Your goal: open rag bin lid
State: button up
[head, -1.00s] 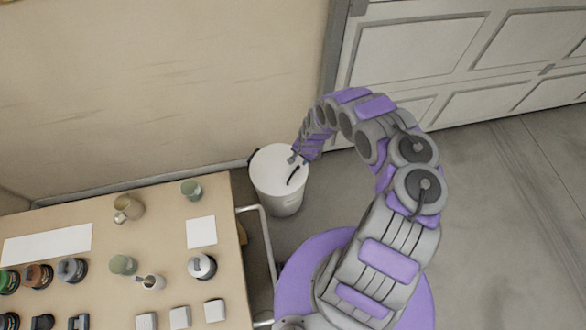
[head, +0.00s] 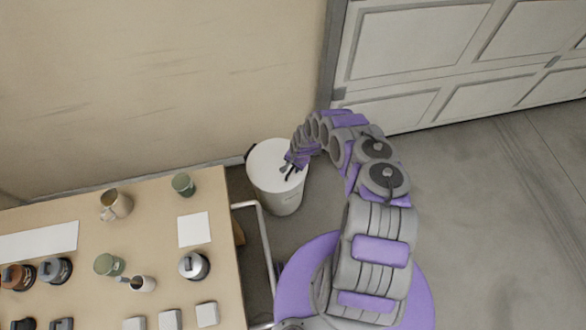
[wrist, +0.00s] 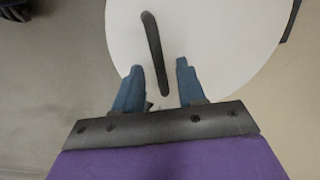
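A dark curved handle (wrist: 154,52) stands on the lid in the wrist view. My gripper (wrist: 158,80) is open over the lid, with its two blue fingers apart. The handle's near end lies between the fingertips, and most of the handle extends ahead of them. I cannot tell whether either finger touches it. In the head view my gripper (head: 287,168) covers most of the handle.
A wooden bench (head: 150,220) at left carries mugs, cups, white blocks and round dark-based items. A metal rail (head: 262,235) runs along its right side, close to the bin. A panelled door (head: 430,60) stands at back right. Floor at right is clear.

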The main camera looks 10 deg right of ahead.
jog(key=shift+f, duration=0.6)
jog(key=shift+c, duration=0.4)
grip_shut()
